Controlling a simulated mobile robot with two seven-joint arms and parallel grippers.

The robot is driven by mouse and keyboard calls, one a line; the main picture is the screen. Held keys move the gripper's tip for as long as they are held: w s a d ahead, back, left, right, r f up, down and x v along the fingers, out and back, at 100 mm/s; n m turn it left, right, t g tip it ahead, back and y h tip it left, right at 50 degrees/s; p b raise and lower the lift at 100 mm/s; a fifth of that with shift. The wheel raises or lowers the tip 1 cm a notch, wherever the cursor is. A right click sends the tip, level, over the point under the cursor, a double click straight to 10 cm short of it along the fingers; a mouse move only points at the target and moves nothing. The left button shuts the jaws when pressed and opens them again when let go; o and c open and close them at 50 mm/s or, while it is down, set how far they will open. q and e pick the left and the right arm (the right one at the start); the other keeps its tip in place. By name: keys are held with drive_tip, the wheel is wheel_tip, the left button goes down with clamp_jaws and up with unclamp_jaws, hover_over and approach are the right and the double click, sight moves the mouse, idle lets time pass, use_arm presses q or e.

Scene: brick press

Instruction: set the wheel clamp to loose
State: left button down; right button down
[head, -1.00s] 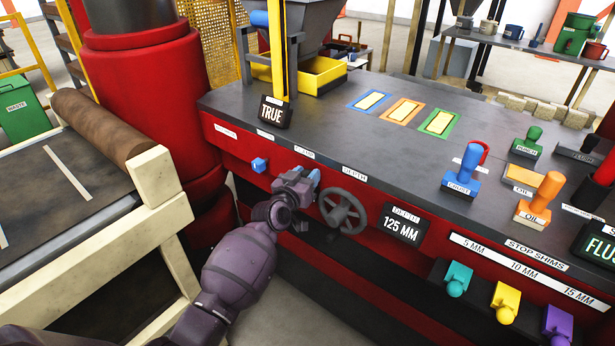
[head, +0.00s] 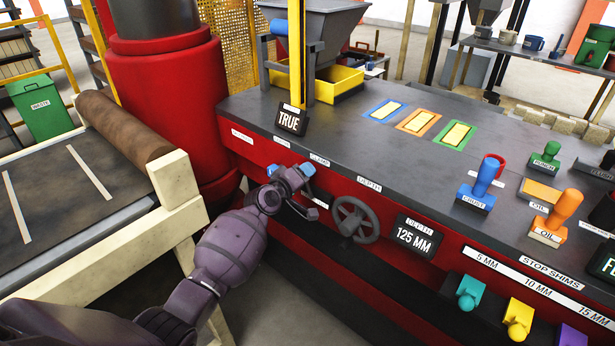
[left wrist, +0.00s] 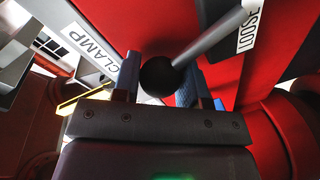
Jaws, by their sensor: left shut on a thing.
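My left gripper (head: 303,178) is at the front red panel, just below the CLAMP label (head: 320,160). In the left wrist view, its two blue-padded fingers (left wrist: 160,88) stand on either side of the black ball knob (left wrist: 160,75) of the wheel clamp lever and are shut on it. In the head view the gripper hides most of the lever. My right gripper is not in view.
The handwheel (head: 356,220) is close to the right of the gripper, with the 125 MM display (head: 414,236) beyond it. A roller table (head: 70,205) stands left of my arm.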

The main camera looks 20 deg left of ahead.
use_arm(q)
drive_tip(key=shift+a+f+n, duration=0.1)
drive_tip(key=shift+f+n, duration=0.3)
drive_tip(key=shift+a+n, duration=0.15)
drive_tip(key=shift+n, duration=0.15)
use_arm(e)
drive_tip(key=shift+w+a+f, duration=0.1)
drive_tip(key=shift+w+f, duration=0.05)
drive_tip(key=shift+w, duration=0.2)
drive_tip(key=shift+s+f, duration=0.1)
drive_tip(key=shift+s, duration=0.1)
use_arm(q)
drive_tip(key=c, duration=1)
unclamp_jaws()
drive_tip(key=shift+o, duration=0.3)
drive_tip(key=shift+w, duration=0.1)
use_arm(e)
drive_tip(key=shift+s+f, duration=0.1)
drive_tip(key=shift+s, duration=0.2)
use_arm(q)
drive_tip(key=shift+a+r, duration=0.1)
